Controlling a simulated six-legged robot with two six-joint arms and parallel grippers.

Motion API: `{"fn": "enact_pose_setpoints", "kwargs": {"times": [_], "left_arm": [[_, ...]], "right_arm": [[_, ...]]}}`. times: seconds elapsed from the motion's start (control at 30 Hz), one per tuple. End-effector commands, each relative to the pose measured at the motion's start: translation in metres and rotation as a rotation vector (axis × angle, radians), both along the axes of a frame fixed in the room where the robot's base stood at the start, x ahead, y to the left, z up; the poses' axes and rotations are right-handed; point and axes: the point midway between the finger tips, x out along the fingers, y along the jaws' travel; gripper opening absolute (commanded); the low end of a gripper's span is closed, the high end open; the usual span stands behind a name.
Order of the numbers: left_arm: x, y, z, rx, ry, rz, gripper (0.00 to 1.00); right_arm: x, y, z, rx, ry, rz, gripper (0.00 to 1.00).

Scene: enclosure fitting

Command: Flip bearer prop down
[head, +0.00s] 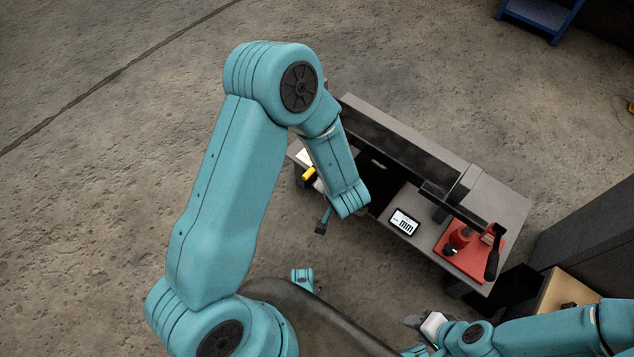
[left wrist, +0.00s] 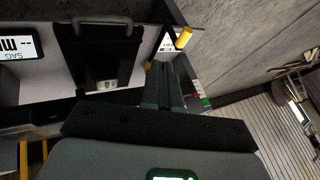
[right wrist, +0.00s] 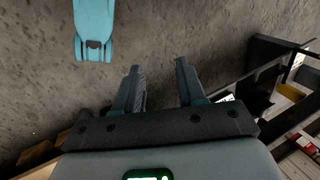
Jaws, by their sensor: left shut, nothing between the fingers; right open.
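A long grey bench unit (head: 402,222) stands in the head view, with a dark channel along it. The peg also shows in the head view (head: 309,173). My left forearm hides part of the bench there. My right gripper (right wrist: 160,65) is open and empty above the floor; it shows low in the head view (head: 413,322).
A small display reading mm (head: 404,222) sits on the bench. A red fixture with a black handle (head: 464,240) stands at its right end. A dark cabinet (head: 588,235) is at the right. The concrete floor left of the bench is clear.

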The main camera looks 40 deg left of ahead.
Motion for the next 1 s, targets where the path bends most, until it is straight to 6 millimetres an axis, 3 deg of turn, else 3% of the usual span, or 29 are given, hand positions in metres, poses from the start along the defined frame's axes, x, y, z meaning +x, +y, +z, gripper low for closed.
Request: {"fn": "enact_pose_setpoints", "kwargs": {"times": [0.47, 1.0], "left_arm": [[0.004, 0.0, -0.008, 0.0, -0.001, -0.004, 0.0], [0.043, 0.047, -0.093, 0.0, -0.002, 0.0, 0.0]], "right_arm": [[0.001, 0.0, -0.007, 0.0, -0.002, -0.002, 0.4], [0.011, -0.01, -0.056, -0.008, -0.02, -0.042, 0.4]]}}
